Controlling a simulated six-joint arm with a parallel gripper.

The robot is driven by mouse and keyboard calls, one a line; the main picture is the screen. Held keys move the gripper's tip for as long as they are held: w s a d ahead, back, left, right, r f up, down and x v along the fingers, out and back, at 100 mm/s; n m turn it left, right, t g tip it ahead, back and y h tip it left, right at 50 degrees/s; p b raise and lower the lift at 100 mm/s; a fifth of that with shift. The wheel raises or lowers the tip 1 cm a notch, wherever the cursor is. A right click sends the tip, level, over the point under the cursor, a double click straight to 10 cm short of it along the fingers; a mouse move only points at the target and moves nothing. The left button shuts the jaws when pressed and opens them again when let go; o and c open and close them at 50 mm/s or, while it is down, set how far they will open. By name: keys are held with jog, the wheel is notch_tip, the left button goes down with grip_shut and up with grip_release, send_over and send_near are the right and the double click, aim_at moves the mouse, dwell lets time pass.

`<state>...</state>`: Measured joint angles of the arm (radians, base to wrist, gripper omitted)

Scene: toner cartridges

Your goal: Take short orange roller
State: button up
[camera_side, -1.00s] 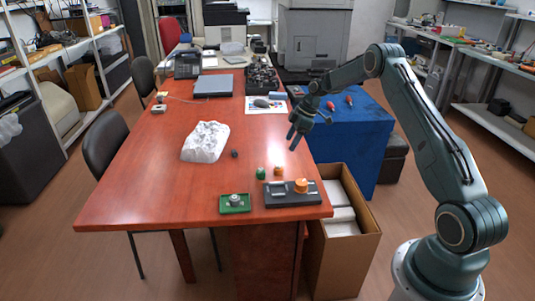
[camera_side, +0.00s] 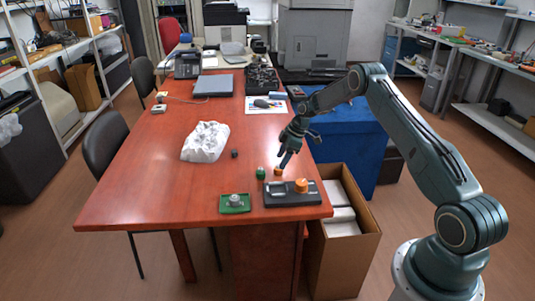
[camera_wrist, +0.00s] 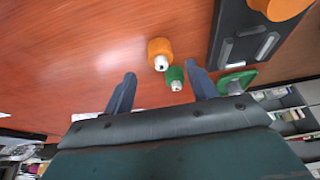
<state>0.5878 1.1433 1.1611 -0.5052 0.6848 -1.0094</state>
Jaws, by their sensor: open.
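The short orange roller (camera_side: 278,171) stands on the red-brown table, just behind the black tray, and shows in the wrist view (camera_wrist: 158,48) beyond my fingertips. My gripper (camera_side: 285,160) is open and empty, close above and slightly behind the roller. In the wrist view its two fingers (camera_wrist: 161,69) are spread, with the roller between their directions but past the tips. A small green roller (camera_side: 260,173) stands close to the left and shows in the wrist view (camera_wrist: 174,74) near one fingertip. Another orange piece (camera_side: 301,185) sits on the black tray.
The black tray (camera_side: 281,199) and a green tray (camera_side: 226,207) lie near the table's front edge. A small dark piece (camera_side: 235,153) and a white crumpled bag (camera_side: 205,142) lie left. An open cardboard box (camera_side: 370,238) stands on the floor right of the table.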

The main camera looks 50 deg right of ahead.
aim_at(278, 165)
jog(key=shift+x, duration=2.15)
jog(key=c, duration=1.1)
jog(key=shift+o, duration=0.2)
jog(key=shift+r, duration=0.2)
notch_tip(278, 165, up, 20)
jog(key=shift+f, duration=0.2)
